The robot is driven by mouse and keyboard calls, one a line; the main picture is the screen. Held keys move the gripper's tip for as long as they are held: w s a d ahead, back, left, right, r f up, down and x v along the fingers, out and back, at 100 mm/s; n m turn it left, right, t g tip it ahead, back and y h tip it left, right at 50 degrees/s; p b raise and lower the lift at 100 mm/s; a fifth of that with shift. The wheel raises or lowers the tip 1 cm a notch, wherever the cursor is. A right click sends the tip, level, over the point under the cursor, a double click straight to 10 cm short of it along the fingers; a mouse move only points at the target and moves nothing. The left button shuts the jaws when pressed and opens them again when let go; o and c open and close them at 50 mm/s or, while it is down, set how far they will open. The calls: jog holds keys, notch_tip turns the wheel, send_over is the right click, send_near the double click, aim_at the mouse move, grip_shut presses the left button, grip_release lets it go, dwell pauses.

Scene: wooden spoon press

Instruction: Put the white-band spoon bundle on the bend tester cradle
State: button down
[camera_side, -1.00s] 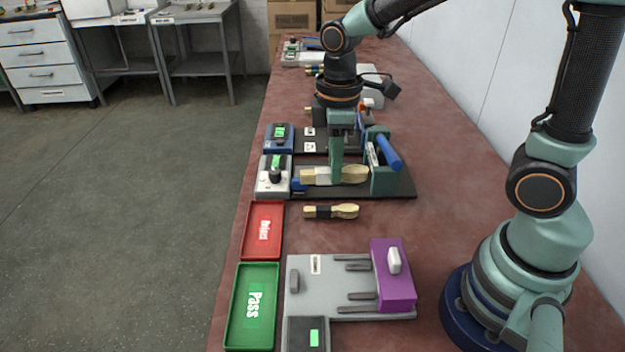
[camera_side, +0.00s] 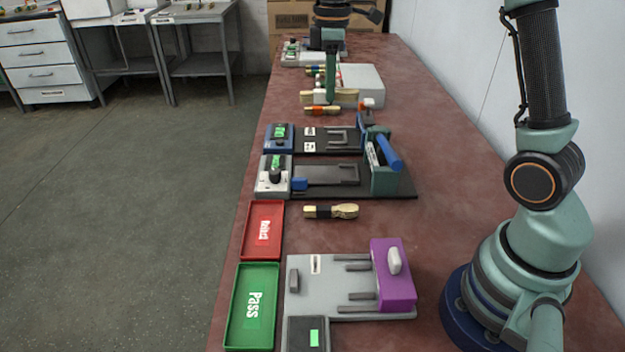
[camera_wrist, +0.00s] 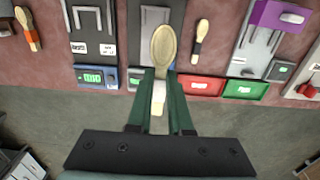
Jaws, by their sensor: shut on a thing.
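My gripper (camera_side: 331,92) is shut on the white-band spoon bundle (camera_side: 346,97) toward the back of the bench. In the wrist view my gripper (camera_wrist: 160,100) has one finger on each side of the bundle's white band, and the bowl end (camera_wrist: 163,48) points up in the picture. The bundle looks clear of the fixtures, but its height is hard to tell. A dark fixture with a green block and blue handle (camera_side: 389,152) has a bare plate (camera_side: 328,174). Behind it, another black fixture with a U-shaped bracket (camera_side: 340,136) is empty. I cannot read which is the bend tester.
An orange-band bundle (camera_side: 322,110) lies just in front of the held bundle in the side view. A black-band bundle (camera_side: 331,211) lies nearer. A red tray (camera_side: 250,250), green tray (camera_side: 235,318) and grey fixture with purple block (camera_side: 394,275) stand at the front.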

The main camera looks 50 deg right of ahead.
aim_at(329, 174)
jog(key=f, duration=0.6)
jog(key=d+f, duration=0.1)
jog(key=f, duration=0.6)
jog(key=w+f, duration=0.1)
jog(key=f, duration=0.6)
jog(key=shift+d, duration=0.3)
jog(key=shift+f, duration=0.15)
jog(key=c, duration=0.8)
grip_release()
jog(key=shift+c, duration=0.2)
